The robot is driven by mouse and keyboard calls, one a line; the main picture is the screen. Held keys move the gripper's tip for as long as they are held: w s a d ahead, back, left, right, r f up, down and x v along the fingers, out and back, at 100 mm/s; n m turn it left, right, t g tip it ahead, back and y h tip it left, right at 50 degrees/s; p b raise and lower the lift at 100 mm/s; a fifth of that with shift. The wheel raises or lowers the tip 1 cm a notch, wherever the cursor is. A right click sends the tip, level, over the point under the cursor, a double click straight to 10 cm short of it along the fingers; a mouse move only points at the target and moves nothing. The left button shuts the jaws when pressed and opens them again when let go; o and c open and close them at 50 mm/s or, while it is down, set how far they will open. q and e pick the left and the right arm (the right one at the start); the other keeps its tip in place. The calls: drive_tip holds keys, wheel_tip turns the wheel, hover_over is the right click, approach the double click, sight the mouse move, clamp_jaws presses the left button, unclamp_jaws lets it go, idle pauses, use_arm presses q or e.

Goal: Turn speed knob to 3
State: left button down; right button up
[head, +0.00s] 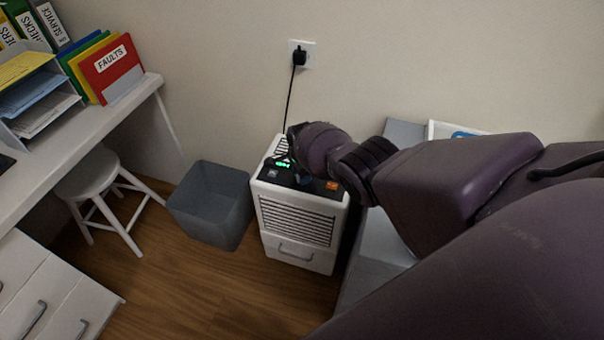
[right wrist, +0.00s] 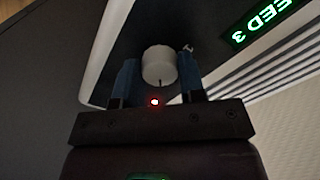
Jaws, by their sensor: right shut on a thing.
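The white round speed knob (right wrist: 158,66) is between the two blue fingers of my right gripper (right wrist: 158,75) in the right wrist view. The gripper is shut on it, and a small dark mark shows on the knob's lower edge. A green display (right wrist: 262,22) beside it reads "EED 3", with its start cut off. In the head view the white machine (head: 297,222) stands on the floor against the wall. My right arm reaches over its dark top panel and hides the knob. My left gripper is in neither view.
A grey bin (head: 208,205) stands close to the machine's left side. A white stool (head: 98,188) and a white desk (head: 90,115) are farther left. A black cord runs from the machine up to a wall socket (head: 300,54). Grey surfaces lie right of the machine, partly behind my arm.

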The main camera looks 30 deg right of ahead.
drive_tip(key=shift+f+m, duration=0.1)
drive_tip(key=shift+m, duration=0.8)
drive_tip(key=o, duration=0.9)
